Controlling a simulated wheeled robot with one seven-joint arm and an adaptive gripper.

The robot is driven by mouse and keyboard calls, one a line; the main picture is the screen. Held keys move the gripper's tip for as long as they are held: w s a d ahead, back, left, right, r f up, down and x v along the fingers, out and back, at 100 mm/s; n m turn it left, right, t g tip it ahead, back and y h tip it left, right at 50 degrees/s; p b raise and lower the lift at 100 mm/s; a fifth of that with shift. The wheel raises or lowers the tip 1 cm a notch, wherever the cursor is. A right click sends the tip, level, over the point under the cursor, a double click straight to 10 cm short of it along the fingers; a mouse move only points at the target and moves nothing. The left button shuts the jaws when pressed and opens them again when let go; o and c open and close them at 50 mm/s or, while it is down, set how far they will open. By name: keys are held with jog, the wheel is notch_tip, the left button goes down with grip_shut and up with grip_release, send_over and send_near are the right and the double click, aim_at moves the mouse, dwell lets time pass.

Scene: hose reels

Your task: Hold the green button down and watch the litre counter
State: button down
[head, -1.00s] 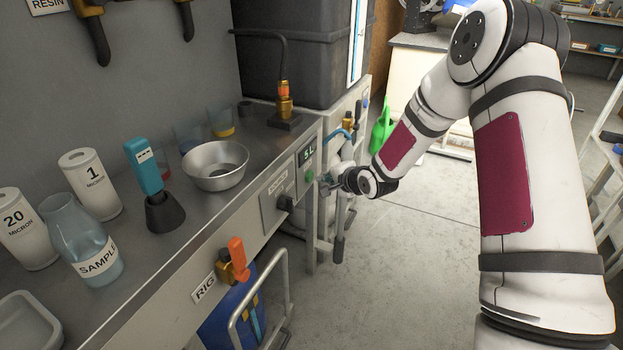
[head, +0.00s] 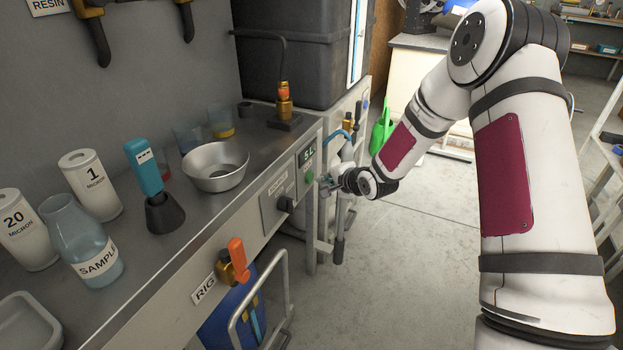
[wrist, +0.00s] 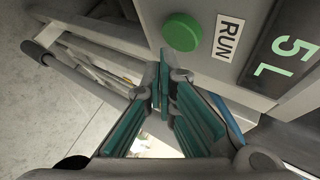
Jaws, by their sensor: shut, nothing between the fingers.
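The round green button (wrist: 182,32) stands out from a grey panel in the wrist view, beside a RUN label (wrist: 228,38). In the head view the green button (head: 309,177) shows on the bench's front face. The litre counter (wrist: 290,58) is a dark display reading "5 L"; it also shows in the head view (head: 307,154). My gripper (wrist: 164,70) is shut and empty, its teal-padded fingers together. Its fingertips lie just below the button in the wrist view; I cannot tell whether they touch it. In the head view my gripper (head: 325,182) is close in front of the panel.
A black knob (head: 285,203) is on the panel left of the button. An orange-handled valve (head: 238,258) sits lower on the bench front. A metal bowl (head: 215,168) stands on the bench top. Grey pipework is close under my gripper.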

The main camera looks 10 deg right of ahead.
aim_at(311, 178)
jog(key=shift+w+a, duration=0.1)
dwell(0.3)
jog(key=shift+w+a, duration=0.15)
jog(key=shift+a, duration=0.1)
jog(key=shift+w+a, duration=0.35)
jog(key=shift+a, duration=0.15)
dwell(6.8)
